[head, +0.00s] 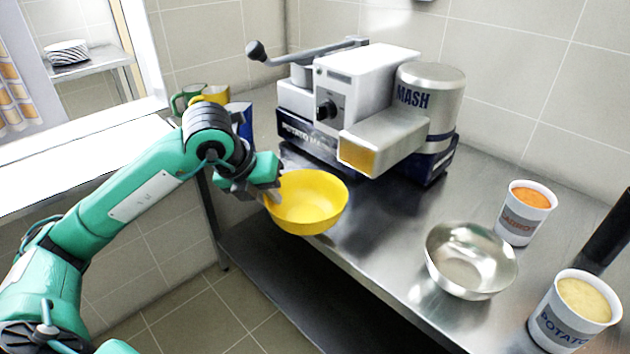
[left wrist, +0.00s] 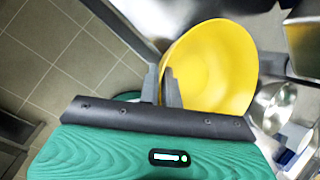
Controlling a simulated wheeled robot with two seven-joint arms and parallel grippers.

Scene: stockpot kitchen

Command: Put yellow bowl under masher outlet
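The yellow bowl (head: 310,205) is at the front-left edge of the steel counter, upright or nearly so, and appears empty. My left gripper (head: 270,187) is at the bowl's left rim. In the left wrist view its two fingers (left wrist: 163,88) are close together with the rim of the bowl (left wrist: 215,70) between them. The masher (head: 365,85) stands at the back of the counter. Its box-shaped outlet (head: 385,142), with a yellow front face, juts forward above and to the right of the bowl. My right gripper is not seen.
A steel bowl (head: 470,262) sits on the counter to the right. A carrot tub (head: 525,212) and a potato tub (head: 572,312) stand near it. Mugs (head: 205,97) stand behind my left arm. Counter between the yellow and steel bowls is clear.

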